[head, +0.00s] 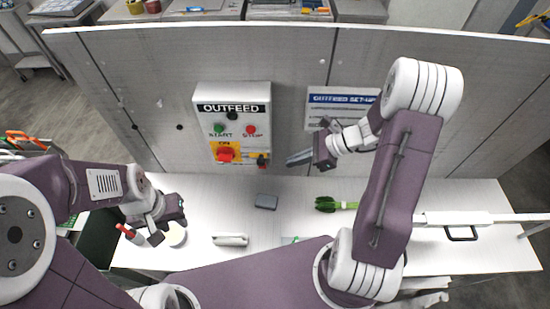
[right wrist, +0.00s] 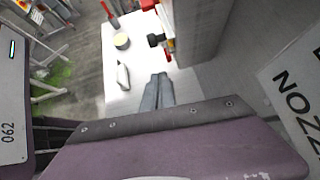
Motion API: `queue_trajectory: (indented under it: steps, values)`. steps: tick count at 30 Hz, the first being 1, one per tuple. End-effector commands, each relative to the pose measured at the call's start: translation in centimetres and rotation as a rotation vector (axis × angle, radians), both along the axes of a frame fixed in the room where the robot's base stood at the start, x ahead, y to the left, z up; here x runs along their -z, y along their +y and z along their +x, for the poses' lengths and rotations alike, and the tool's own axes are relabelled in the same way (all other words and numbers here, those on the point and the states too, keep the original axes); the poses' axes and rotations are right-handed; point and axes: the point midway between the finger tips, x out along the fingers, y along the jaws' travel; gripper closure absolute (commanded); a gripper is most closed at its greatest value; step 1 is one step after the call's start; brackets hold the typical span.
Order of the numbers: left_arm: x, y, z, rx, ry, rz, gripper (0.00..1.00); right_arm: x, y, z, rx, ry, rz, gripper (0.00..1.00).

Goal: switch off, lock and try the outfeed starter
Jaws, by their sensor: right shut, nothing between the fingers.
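The outfeed starter (head: 233,122) is a light grey box on the upright panel, with a green START button (head: 219,129) and a red STOP button (head: 250,130). Below them is a red rotary switch (head: 226,153) on a yellow plate. A small dark piece (head: 262,162) sits at the box's lower right; I cannot tell if it is a lock. My right gripper (head: 290,160) is shut and empty, just right of the box and apart from it. Its fingers show in the right wrist view (right wrist: 157,92). My left gripper (head: 168,228) is low over the table at left; its jaw opening is unclear.
A blue-headed sign (head: 341,100) is on the panel right of the starter.

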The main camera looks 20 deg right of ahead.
Motion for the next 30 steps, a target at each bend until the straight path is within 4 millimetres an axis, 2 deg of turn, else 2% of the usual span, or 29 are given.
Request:
queue_trajectory:
  steps: [3, 10, 14, 25, 30]
  values:
    - [-0.5, 0.0, 0.0, 0.0, 0.0, 0.0, 0.67, 1.5, 1.9, 0.5, -0.004, 0.005, 0.003, 1.0]
    - [-2.2, 0.0, 0.0, 0.0, 0.0, 0.0, 0.67, 0.9, 4.8, 1.8, -0.002, 0.001, -0.001, 1.0]
    - [-2.3, 0.0, 0.0, 0.0, 0.0, 0.0, 0.67, 1.0, 5.5, 2.1, -0.001, 0.001, 0.0, 1.0]
    - [-2.2, 0.0, 0.0, 0.0, 0.0, 0.0, 0.67, 1.1, 5.6, 2.1, -0.001, -0.001, 0.0, 1.0]
    - [-1.5, 0.0, 0.0, 0.0, 0.0, 0.0, 0.67, 1.2, 6.7, 2.5, -0.003, -0.002, -0.001, 1.0]
